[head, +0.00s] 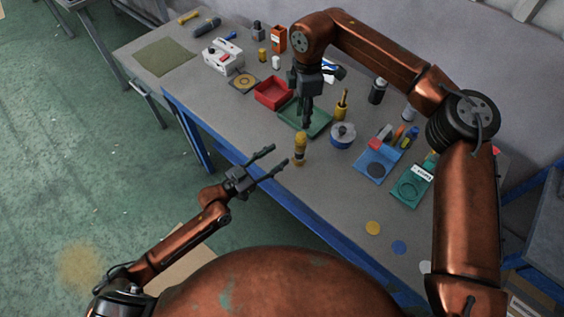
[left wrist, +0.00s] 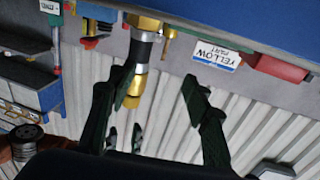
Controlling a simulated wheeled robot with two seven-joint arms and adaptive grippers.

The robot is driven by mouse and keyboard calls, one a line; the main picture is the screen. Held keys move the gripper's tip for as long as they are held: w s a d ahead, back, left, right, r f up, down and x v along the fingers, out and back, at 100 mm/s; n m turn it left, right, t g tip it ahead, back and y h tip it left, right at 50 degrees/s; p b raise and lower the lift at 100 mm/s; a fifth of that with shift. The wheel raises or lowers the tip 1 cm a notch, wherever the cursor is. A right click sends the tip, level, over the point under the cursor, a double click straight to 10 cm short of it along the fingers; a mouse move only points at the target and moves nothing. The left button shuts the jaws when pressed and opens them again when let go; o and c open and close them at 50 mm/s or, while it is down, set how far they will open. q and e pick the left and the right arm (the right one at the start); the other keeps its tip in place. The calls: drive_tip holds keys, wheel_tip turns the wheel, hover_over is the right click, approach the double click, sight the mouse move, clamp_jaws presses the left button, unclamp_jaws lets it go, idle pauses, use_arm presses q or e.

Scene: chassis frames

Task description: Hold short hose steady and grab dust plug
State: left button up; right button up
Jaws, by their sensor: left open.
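The short hose (head: 300,152) stands upright near the front edge of the table, dark in the middle with brass-coloured ends. In the left wrist view the hose (left wrist: 145,50) shows between my left fingers, closer to the left-hand finger. A yellow end piece (left wrist: 138,85), perhaps the dust plug, sits on its free end. My left gripper (head: 281,154) is open and empty, its fingers reaching over the table edge toward the hose. My right gripper (head: 306,123) points down over the green tray (head: 317,131), behind the hose; its fingers overlap in the picture.
A blue-and-white round item (head: 343,134) and a yellow-handled tool (head: 342,103) stand to the right. A blue tray (head: 376,164) and a green holder (head: 410,188) lie further right. The table front left of the hose is clear.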

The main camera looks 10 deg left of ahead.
sight(296, 155)
use_arm(q)
drive_tip(key=shift+s+d+f+m+g+h, duration=0.15)
drive_tip(key=shift+s+d+g, duration=0.2)
drive_tip(key=shift+d, duration=0.3)
drive_tip(key=shift+s+d+f+m+g+h, duration=0.15)
drive_tip(key=shift+s+d+g, duration=0.15)
drive_tip(key=shift+d, duration=0.3)
drive_tip(key=shift+w+d, duration=0.1)
drive_tip(key=shift+d, duration=0.25)
drive_tip(key=shift+x, duration=3.55)
drive_tip(key=shift+c, duration=0.3)
